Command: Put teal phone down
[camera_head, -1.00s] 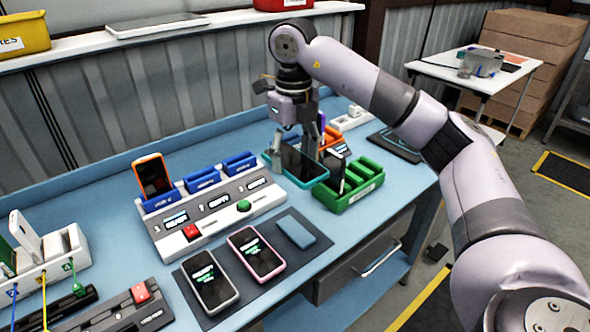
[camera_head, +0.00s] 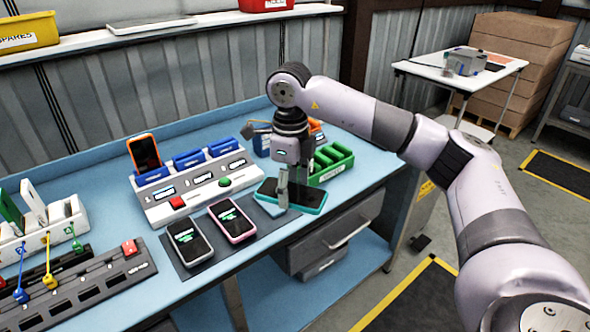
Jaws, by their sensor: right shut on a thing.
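The teal phone (camera_head: 308,199) has a teal case and a dark screen facing up. It is roughly level at the right end of the dark mat (camera_head: 200,257). My right gripper (camera_head: 283,194) comes down from above and is shut on the phone, covering part of it. Whether the phone touches the surface below cannot be told. A silver phone (camera_head: 189,240) and a pink phone (camera_head: 232,221) lie face up on the mat. My left gripper is not in view.
A white dock (camera_head: 198,191) with blue slots and an orange phone (camera_head: 144,152) stands behind the mat. A green rack (camera_head: 331,163) is close behind the teal phone. A grey strip (camera_head: 90,285) lies at the left. The bench's front edge is close to the mat.

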